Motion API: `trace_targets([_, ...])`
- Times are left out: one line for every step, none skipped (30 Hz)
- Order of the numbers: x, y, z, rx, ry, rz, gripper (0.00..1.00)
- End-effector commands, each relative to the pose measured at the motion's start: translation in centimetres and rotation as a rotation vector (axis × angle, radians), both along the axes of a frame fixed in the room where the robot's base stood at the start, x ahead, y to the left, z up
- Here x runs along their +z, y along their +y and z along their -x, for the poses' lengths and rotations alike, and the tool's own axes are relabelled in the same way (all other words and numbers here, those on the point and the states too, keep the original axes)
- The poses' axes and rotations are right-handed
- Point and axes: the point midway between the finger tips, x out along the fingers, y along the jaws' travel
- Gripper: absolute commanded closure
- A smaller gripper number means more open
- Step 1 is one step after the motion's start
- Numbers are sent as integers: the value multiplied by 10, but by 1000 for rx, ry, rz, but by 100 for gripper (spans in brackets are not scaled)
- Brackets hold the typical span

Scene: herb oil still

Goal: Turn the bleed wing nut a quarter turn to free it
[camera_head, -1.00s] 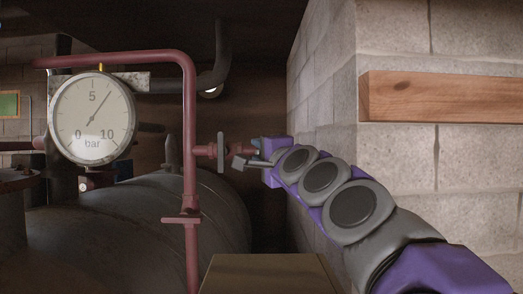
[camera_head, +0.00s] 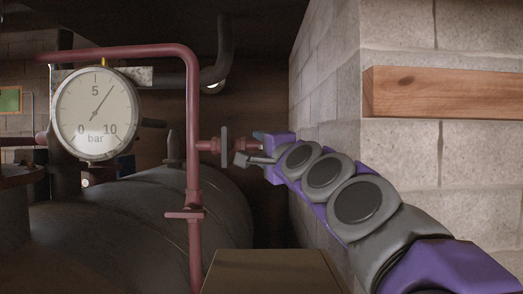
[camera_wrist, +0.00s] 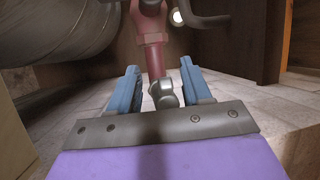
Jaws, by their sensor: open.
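A grey rounded metal piece (camera_wrist: 163,94), which looks like the bleed wing nut, sits at the near end of the red pipe in the wrist view. My gripper (camera_wrist: 160,68) has its two blue fingers apart, one on each side of this piece and the pipe end. A gap shows beside the left finger; the right finger is very close to the grey piece, and I cannot tell whether it touches. In the head view my gripper (camera_head: 256,149) is at the end of the short red side branch (camera_head: 208,146), and its body hides the nut.
A red vertical pipe (camera_head: 193,120) carries the branch. A round gauge (camera_head: 97,114) hangs left, above a large dark tank (camera_head: 150,225). A block wall (camera_head: 400,170) with a wooden beam (camera_head: 440,93) stands close on the right. A brown box (camera_head: 268,272) is below.

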Motion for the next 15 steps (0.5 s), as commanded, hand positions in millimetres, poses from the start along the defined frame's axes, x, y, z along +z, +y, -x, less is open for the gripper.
trace_targets([-1,-2,4,0,0,0,52])
trace_targets([-2,-3,6,0,0,0,52])
trace_targets([-2,-5,10,0,-1,0,52])
trace_targets([-3,-6,14,0,-2,-1,52])
trace_targets([-3,-8,18,-1,-3,-1,52])
trace_targets([-3,-11,24,1,-5,-2,52])
trace_targets([-4,-12,29,1,-4,-3,52])
trace_targets([-5,-14,33,0,-3,-3,52])
trace_targets([-7,-17,38,0,-1,-1,52])
trace_targets([-8,-18,41,0,0,-1,52])
trace_targets([-9,-20,46,0,-1,-1,52])
trace_targets([-9,-23,52,0,-3,-1,52])
trace_targets([-9,-25,56,-1,-4,-2,52])
trace_targets([-10,-27,60,-1,-3,-1,52])
trace_targets([-12,-29,65,-1,-1,-1,52])
